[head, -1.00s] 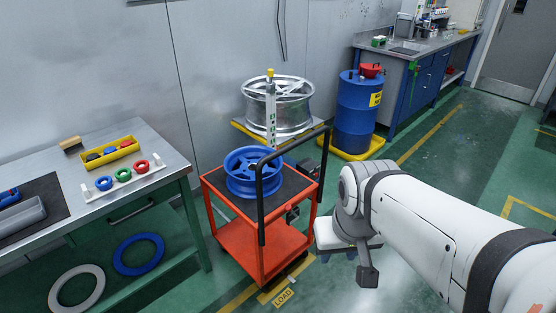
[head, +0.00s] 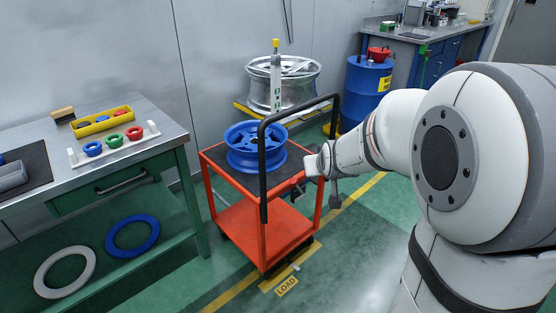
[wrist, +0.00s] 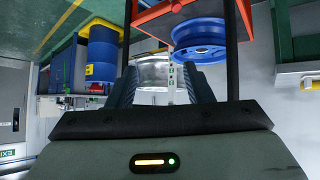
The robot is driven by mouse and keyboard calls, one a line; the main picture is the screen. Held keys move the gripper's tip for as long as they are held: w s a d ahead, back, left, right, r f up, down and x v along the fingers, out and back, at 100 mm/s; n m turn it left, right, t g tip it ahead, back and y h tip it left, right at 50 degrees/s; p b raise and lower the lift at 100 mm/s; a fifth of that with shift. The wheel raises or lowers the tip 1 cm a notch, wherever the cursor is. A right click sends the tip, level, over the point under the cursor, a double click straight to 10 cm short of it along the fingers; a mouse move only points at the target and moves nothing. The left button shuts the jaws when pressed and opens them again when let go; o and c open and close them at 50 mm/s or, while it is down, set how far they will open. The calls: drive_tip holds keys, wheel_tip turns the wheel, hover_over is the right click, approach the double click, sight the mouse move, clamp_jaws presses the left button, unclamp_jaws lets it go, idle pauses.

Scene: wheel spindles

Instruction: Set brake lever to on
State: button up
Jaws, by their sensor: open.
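An orange cart (head: 265,240) with a black handle frame (head: 264,165) stands in the middle of the head view. A small dark part (head: 298,192) shows at the cart's right side, partly hidden by my gripper; I cannot tell whether it is the brake lever or how it is set. My gripper (head: 310,172) is beside the cart's right edge, near the handle frame. In the wrist view, which is upside down, my gripper (wrist: 163,88) is open, with nothing seen between the fingers. The handle frame and cart (wrist: 155,12) lie beyond it.
A blue wheel (head: 256,148) sits on the cart's dark top. A silver wheel (head: 284,82) and a white post with a yellow top (head: 276,75) stand behind. A blue drum (head: 367,85) is behind right. A workbench (head: 150,120) stands left. Floor right of the cart is clear.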

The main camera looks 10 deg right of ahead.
drive_tip(key=w+f+t+y+b, duration=0.2)
drive_tip(key=w+f+t+b, duration=0.2)
drive_tip(key=w+f+b, duration=0.65)
drive_tip(key=n+t+y+b, duration=0.2)
drive_tip(key=t+y+b, duration=0.15)
drive_tip(key=b, duration=0.25)
approach(292, 179)
drive_tip(key=w, duration=0.2)
drive_tip(key=w+f, duration=0.1)
drive_tip(key=shift+w+a+h, duration=0.25)
drive_tip(key=shift+a, duration=0.15)
drive_tip(key=b+x, duration=0.1)
drive_tip(key=x, duration=0.6)
drive_tip(key=shift+w+a+r+b, duration=0.1)
drive_tip(key=shift+w+r+b, duration=0.05)
drive_tip(key=shift+w+b, duration=0.15)
